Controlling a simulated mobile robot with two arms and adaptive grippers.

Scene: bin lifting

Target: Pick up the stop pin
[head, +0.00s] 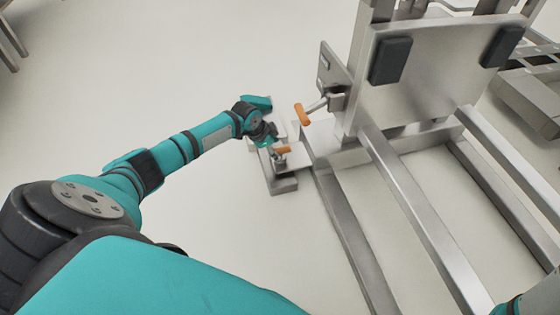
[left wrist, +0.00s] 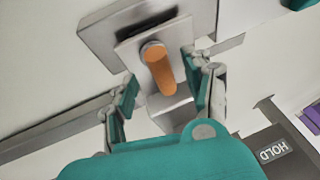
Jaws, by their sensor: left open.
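The stop pin, with an orange handle (head: 281,150), stands on a small metal bracket (head: 291,164) at the near left of the steel frame. In the left wrist view the orange handle (left wrist: 160,68) points toward the camera from a round metal collar on a square plate. My left gripper (head: 267,139) is right by the pin. In the left wrist view its open fingers (left wrist: 160,80) stand on either side of the handle, with gaps visible. The pin's lower part is hidden. My right gripper is out of view.
A second orange handle (head: 302,115) on a metal rod sticks out from the upright steel plate (head: 415,85), close to my left gripper. Long steel rails (head: 425,215) run toward the front right.

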